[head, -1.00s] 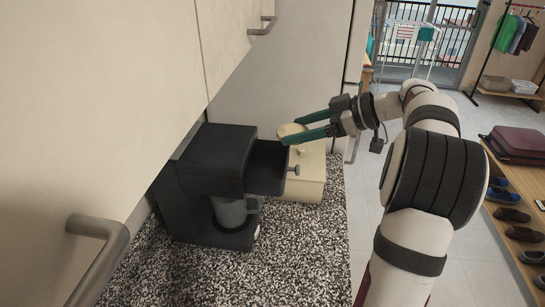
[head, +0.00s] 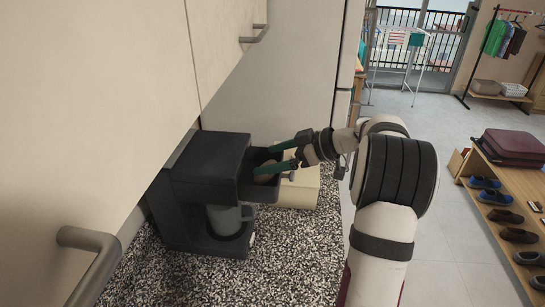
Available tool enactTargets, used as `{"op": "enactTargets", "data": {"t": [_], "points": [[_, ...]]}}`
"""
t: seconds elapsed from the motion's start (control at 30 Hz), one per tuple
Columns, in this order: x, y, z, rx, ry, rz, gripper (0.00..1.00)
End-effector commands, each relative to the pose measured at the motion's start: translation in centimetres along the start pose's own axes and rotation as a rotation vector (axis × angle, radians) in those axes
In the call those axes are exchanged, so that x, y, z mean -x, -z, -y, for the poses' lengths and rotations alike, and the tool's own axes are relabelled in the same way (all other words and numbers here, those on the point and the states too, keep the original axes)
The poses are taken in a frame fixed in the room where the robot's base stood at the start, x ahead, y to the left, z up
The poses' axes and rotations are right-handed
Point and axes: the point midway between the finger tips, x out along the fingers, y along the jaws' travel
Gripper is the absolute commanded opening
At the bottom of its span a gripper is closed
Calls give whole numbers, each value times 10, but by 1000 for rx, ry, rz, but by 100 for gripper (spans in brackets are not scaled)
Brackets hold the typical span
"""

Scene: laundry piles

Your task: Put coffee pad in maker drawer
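The black coffee maker (head: 205,170) stands on the speckled counter with its drawer (head: 268,190) pulled out to the right. The round beige coffee pad (head: 266,178) shows low inside the drawer, partly hidden by my nearer fingertip. My gripper (head: 264,158) reaches in from the right, its two green fingers spread apart above the drawer. Dark drawer shows between the fingers, so it looks open. Whether the nearer finger touches the pad, I cannot tell.
A grey mug (head: 228,218) stands under the maker's spout. A cream box (head: 300,190) sits on the counter just behind the drawer. Cabinet doors with handles (head: 90,255) close in the left side. The counter front (head: 285,265) is clear.

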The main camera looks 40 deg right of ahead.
Motion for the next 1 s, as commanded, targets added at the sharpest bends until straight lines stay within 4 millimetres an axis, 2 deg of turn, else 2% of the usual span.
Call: {"op": "enactTargets", "data": {"t": [0.17,0.23,0.5,0.6,0.7,0.9,0.97,1.0], "points": [[1,1,0,1,0,0,100],[7,3,0,2,-2,0,100],[82,3,-1,2,-6,0,100],[103,3,0,2,-3,1,100],[117,3,0,1,-2,-1,100],[120,7,-1,3,-8,-8,100],[112,24,-5,16,-46,-44,100],[102,46,-11,28,-99,-90,100]]}}
